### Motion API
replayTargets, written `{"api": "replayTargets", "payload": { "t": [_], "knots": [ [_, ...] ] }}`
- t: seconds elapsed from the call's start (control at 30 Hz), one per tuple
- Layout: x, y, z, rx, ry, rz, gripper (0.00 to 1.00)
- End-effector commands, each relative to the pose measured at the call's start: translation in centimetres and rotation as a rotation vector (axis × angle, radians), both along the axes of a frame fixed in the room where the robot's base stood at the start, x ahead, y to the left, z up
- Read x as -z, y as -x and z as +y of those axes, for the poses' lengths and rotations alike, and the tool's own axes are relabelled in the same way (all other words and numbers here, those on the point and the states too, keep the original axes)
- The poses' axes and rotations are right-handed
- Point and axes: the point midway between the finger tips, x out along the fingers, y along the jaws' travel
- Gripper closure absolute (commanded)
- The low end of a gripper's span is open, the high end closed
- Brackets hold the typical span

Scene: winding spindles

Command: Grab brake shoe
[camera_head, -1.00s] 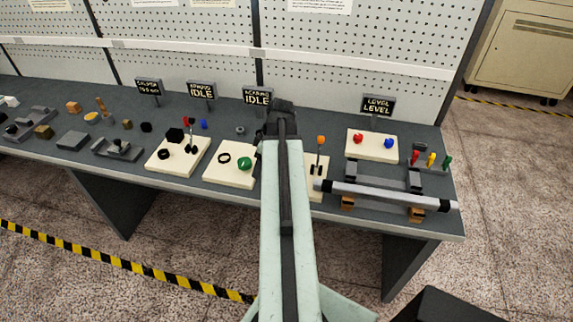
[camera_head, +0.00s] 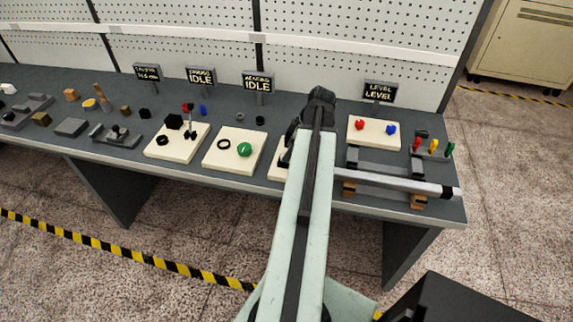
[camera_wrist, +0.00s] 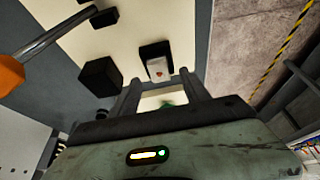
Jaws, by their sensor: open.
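I cannot tell for certain which part is the brake shoe. In the wrist view, a small pale block with an orange mark (camera_wrist: 159,69) sits against a dark holder on a cream plate (camera_wrist: 135,30). A black block (camera_wrist: 100,76) stands to its left on the same plate. My gripper (camera_wrist: 160,78) is open, with its two fingers apart on either side of the pale block's near end; nothing is held. In the head view, my gripper (camera_head: 318,98) is above the bench, and my arm hides most of the plate below it.
A lever with an orange knob (camera_wrist: 8,72) is at the left of the wrist view. In the head view, a plate with a green knob (camera_head: 244,149) lies left of my arm. A long grey bar (camera_head: 395,182) on supports and a red-and-blue-knob plate (camera_head: 374,142) lie right.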

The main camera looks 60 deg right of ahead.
Motion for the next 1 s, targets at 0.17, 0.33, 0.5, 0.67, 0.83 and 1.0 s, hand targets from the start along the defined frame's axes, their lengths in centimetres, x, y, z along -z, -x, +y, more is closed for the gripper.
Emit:
{"api": "replayTargets", "payload": {
  "t": [0.17, 0.33, 0.5, 0.67, 0.83, 1.0],
  "knots": [
    [3.1, -1.0, 0.3, 0.000, 0.000, 0.000, 0.45],
    [2.7, -1.1, 0.3, 0.001, 0.001, 0.000, 0.45],
    [2.7, -1.0, 0.3, 0.001, 0.001, 0.000, 0.82],
    [2.7, -1.0, 0.3, 0.001, 0.001, 0.000, 1.00],
    [2.6, -1.0, 0.3, 0.002, 0.000, 0.000, 1.00],
    [1.3, -1.0, 0.2, 0.002, 0.000, 0.000, 1.00]
  ]
}}
